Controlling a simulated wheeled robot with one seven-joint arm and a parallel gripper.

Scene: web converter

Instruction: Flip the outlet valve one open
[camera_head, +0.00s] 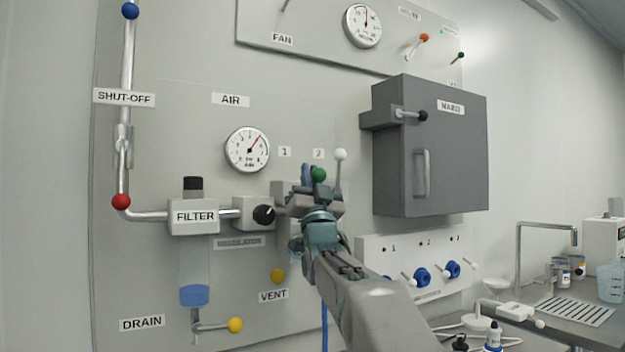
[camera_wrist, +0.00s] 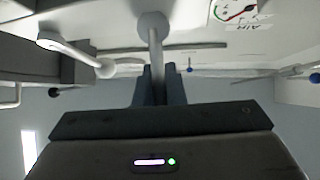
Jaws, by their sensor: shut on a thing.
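My gripper (camera_head: 308,174) is at the panel just below the labels 1 (camera_head: 285,152) and 2 (camera_head: 318,154). In the wrist view its two dark blue fingers (camera_wrist: 159,72) are shut on a slim grey stem, the lever of outlet valve one (camera_wrist: 155,48), with a round grey end beyond the fingertips. In the head view my gripper hides most of this valve. A green ball (camera_head: 319,174) shows right beside the fingers. A neighbouring upright lever with a white ball (camera_head: 340,154) stands just to the right, apart from the fingers.
A grey cabinet (camera_head: 430,150) juts out to the right of my gripper. The regulator's black knob (camera_head: 264,215), the filter (camera_head: 194,216) and the air gauge (camera_head: 247,149) are on the left. The yellow vent knob (camera_head: 278,275) is below.

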